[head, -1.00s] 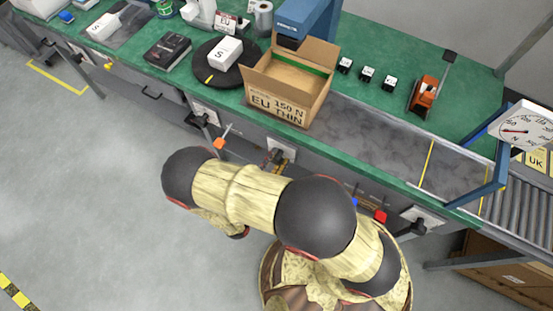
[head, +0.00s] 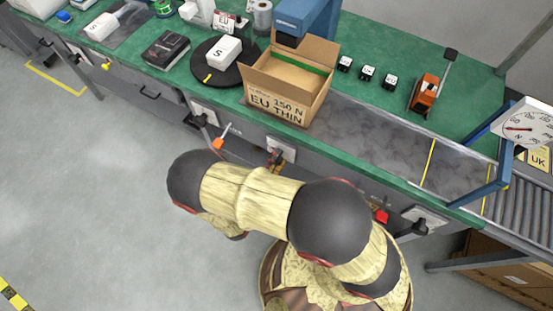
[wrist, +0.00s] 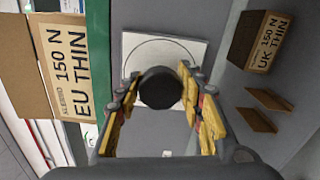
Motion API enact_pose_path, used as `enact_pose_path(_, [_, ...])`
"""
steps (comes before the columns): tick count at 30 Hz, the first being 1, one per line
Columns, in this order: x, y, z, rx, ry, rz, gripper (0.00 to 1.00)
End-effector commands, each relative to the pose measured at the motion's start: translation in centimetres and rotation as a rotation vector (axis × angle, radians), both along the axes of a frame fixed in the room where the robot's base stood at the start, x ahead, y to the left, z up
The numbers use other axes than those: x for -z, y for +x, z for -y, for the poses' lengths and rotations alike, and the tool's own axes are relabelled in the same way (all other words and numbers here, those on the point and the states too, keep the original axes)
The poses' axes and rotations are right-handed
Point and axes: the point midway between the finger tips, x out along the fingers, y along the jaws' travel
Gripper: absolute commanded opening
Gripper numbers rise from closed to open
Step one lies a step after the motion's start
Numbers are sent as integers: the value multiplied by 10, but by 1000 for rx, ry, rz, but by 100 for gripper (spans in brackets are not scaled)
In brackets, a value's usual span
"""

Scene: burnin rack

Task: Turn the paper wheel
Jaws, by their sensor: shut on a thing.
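A dark round wheel or knob (wrist: 159,87) stands out from a white plate (wrist: 188,52) with a thin circle drawn on it. I take it for the paper wheel. My gripper (wrist: 160,86) is shut on it, with one yellow-padded finger on each side of its rim. In the head view my gripper (head: 275,157) is at the middle white plate (head: 284,149) on the bench's front face. The wheel is hidden there behind my gripper and arm. Any mark on the wheel is too small to tell.
An open carton (head: 285,90) marked EU THIN 150 N stands above on the bench. A dial gauge (head: 528,127) stands at the far right.

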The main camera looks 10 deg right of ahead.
Motion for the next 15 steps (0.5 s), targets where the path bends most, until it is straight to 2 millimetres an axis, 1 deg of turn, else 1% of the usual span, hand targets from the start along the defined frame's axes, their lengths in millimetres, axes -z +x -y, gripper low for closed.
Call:
enact_pose_path(8, [1,0,0,0,0,-3,13])
enact_pose_path(9, [1,0,0,0,0,-3,40])
enact_pose_path(15, [1,0,0,0,-1,-2,52])
